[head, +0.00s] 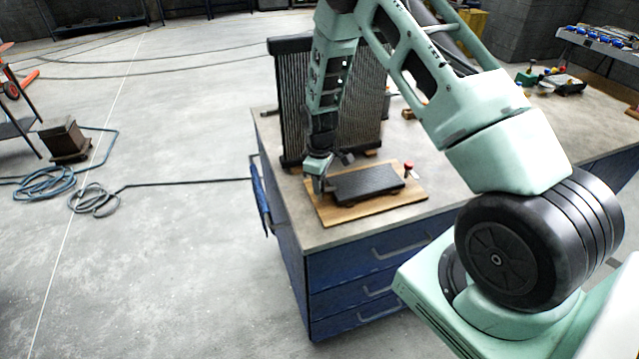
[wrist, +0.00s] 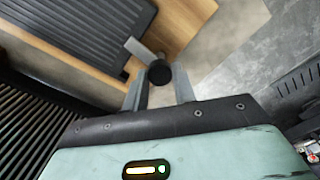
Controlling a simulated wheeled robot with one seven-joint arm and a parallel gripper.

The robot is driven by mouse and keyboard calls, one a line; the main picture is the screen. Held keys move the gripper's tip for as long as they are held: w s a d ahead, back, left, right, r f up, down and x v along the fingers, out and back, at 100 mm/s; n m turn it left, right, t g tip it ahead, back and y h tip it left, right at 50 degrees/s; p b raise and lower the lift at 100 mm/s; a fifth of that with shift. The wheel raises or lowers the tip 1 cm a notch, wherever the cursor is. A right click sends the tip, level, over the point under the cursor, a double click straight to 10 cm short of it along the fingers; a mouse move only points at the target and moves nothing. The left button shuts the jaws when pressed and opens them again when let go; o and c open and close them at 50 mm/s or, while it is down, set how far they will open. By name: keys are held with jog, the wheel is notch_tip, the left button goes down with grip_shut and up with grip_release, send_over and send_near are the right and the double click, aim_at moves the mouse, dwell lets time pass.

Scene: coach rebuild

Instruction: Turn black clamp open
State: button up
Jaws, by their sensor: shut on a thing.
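The black clamp (wrist: 159,73) shows in the wrist view as a round black knob. A short grey bar (wrist: 139,48) runs from it to the edge of the dark ribbed plate (wrist: 75,30). My gripper (wrist: 157,82) has one finger on each side of the knob and is shut on it. In the head view my gripper (head: 319,186) points down at the left end of the plate (head: 366,184) and hides the black clamp. The plate lies on a wooden board (head: 405,201).
A red-topped clamp (head: 408,168) stands at the plate's right end. A tall dark radiator (head: 360,110) stands close behind my gripper. The board sits near the front left corner of the blue drawer bench (head: 440,165). Small tools (head: 560,83) lie at the far right.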

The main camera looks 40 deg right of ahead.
jog(key=m+b, duration=0.2)
jog(key=m, duration=0.1)
jog(key=shift+f, duration=0.15)
jog(key=m+b, duration=0.2)
jog(key=m, duration=0.2)
jog(key=shift+m, duration=0.4)
jog(key=m+b, duration=0.1)
jog(key=m, duration=0.2)
jog(key=shift+m, duration=0.3)
jog(key=shift+r+m+b, duration=0.2)
jog(key=shift+m+b, duration=0.2)
jog(key=shift+m, duration=1.4)
jog(key=o, duration=1)
jog(key=shift+r, duration=0.1)
notch_tip(320, 180, up, 17)
jog(key=b, duration=0.3)
jog(key=shift+b, duration=0.3)
